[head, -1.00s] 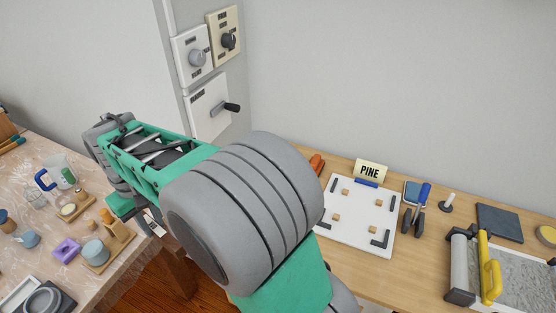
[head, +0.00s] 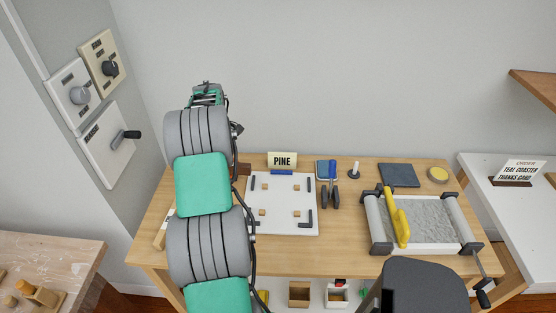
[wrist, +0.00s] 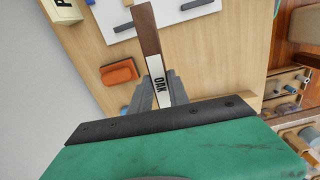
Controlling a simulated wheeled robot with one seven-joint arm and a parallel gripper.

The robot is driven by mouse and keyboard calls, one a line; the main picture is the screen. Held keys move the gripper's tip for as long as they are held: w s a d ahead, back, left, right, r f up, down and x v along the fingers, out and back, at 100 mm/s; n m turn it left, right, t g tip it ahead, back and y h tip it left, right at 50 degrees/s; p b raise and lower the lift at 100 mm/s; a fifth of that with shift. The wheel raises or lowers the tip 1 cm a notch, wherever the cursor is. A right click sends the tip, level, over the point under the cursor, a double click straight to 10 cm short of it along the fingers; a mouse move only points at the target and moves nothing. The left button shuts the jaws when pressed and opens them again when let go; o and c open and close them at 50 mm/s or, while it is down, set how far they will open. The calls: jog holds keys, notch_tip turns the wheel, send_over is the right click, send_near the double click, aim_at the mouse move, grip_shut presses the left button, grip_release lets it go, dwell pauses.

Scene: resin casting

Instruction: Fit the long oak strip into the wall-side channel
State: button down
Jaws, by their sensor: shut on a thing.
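I cannot make out which gap is the wall-side channel. In the head view my gripper is hidden by my arm.
A PINE sign (head: 282,160) stands behind the board against the wall. An orange block (wrist: 118,72) lies beside the board. A blue-handled tool (head: 332,183) and a roller tray (head: 425,220) with a yellow handle are to the right. Wall switches (head: 107,145) are at the left.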

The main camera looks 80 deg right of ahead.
jog(key=s+d+f, duration=0.2)
jog(key=s+d, duration=0.3)
jog(key=s, duration=0.4)
jog(key=s+d+f+p, duration=0.1)
jog(key=s+d+f, duration=0.2)
jog(key=s, duration=0.6)
jog(key=shift+s+d+n, duration=0.2)
jog(key=shift+d+n, duration=0.1)
jog(key=shift+d, duration=0.6)
jog(key=shift+s+f+b, duration=0.1)
jog(key=shift+f+b, duration=1.5)
jog(key=shift+f, duration=0.45)
jog(key=shift+f+b, duration=1.25)
jog(key=c, duration=1.2)
grip_release()
jog(key=shift+o, duration=0.2)
